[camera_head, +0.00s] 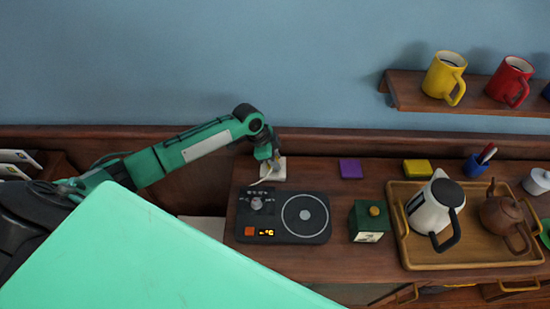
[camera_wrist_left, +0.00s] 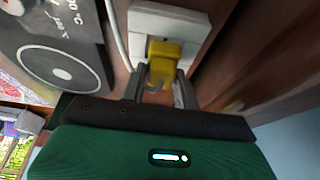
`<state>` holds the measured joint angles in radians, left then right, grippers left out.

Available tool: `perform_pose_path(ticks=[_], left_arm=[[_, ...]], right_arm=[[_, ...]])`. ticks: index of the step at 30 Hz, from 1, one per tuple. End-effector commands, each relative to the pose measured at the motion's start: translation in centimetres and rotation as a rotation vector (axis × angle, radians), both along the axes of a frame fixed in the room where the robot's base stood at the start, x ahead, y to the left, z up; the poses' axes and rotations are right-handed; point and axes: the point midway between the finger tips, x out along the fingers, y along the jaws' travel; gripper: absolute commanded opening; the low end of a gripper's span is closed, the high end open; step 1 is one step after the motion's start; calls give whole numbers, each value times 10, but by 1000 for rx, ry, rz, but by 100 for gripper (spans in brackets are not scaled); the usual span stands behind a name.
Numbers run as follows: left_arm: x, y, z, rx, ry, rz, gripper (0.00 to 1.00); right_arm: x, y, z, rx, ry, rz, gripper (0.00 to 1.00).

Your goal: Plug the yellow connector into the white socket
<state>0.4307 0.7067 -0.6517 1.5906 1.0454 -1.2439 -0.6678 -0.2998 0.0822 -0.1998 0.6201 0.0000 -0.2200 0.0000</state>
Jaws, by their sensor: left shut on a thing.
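The white socket (camera_wrist_left: 170,22) is a pale block at the top of the left wrist view. It also shows at the back left of the wooden counter in the head view (camera_head: 277,174). The yellow connector (camera_wrist_left: 166,60) is between the fingers of my left gripper (camera_wrist_left: 160,82), which is shut on it. The connector overlaps the socket's face; I cannot tell how deep it sits. In the head view my left gripper (camera_head: 271,157) is over the socket, and the connector is hidden there. My right gripper is not in view.
A black hot plate (camera_head: 268,222) stands just in front of the socket, with a white cable (camera_wrist_left: 120,40) alongside. A purple block (camera_head: 350,168), yellow block (camera_head: 417,168), green box (camera_head: 368,222) and tray (camera_head: 480,262) with kettle (camera_head: 432,207) and teapot (camera_head: 502,213) are rightward.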

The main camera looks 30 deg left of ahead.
Motion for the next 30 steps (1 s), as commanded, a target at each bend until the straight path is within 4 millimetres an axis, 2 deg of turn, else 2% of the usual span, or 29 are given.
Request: perform_pose_path(ticks=[9, 30], left_arm=[[0, 0, 1, 0, 0, 1, 10], [0, 0, -6, 0, 0, 0, 10]], right_arm=[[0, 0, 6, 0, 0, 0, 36], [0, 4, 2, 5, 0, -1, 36]])
